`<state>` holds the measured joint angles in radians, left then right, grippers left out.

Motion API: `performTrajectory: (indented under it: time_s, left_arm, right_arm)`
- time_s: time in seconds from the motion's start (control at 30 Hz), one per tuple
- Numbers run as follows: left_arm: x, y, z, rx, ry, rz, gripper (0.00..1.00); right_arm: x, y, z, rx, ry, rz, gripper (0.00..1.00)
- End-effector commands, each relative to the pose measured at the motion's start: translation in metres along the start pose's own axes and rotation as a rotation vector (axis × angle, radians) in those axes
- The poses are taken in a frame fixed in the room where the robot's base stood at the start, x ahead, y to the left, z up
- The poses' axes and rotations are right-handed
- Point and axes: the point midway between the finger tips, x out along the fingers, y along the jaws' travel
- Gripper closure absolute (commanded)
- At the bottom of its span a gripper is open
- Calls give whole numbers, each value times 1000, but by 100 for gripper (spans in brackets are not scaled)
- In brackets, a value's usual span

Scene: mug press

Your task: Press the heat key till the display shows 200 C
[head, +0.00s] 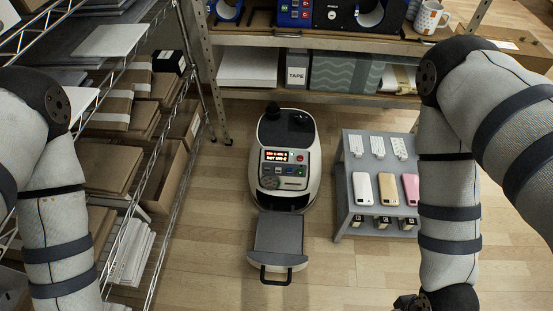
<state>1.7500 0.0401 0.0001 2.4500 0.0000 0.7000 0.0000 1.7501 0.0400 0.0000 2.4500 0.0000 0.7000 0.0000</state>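A white and black machine (267,184) stands on the floor in the middle of the head view. Its front panel has a lit display (284,156) with two rows of red characters, too small to read surely. Several small keys (283,170) sit under the display; their labels are not legible. A second, blue and black device (318,14) stands on the shelf at the top, cut by the frame edge, with red and white marks on its front.
A grey tray (278,238) with a black handle sticks out at the machine's front. A grey stand (345,190) with phone cases (387,189) is to its right. A wire rack (165,215) with boxes is at left. A mug (428,17) stands on the shelf.

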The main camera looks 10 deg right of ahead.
Motion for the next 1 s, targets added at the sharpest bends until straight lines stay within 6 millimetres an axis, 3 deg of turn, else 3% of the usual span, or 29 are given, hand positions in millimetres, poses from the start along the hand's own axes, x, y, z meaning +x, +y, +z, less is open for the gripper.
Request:
performTrajectory:
  time_s: [0.03, 0.1, 1.0]
  left_arm:
    - [0, 0, 0, 0, 0, 0, 100]
    - [0, 0, 0, 0, 0, 0, 100]
    - [0, 0, 0, 0, 0, 0, 100]
  right_arm:
    - [0, 0, 0, 0, 0, 0, 85]
    - [0, 0, 0, 0, 0, 0, 100]
    - [0, 0, 0, 0, 0, 0, 100]
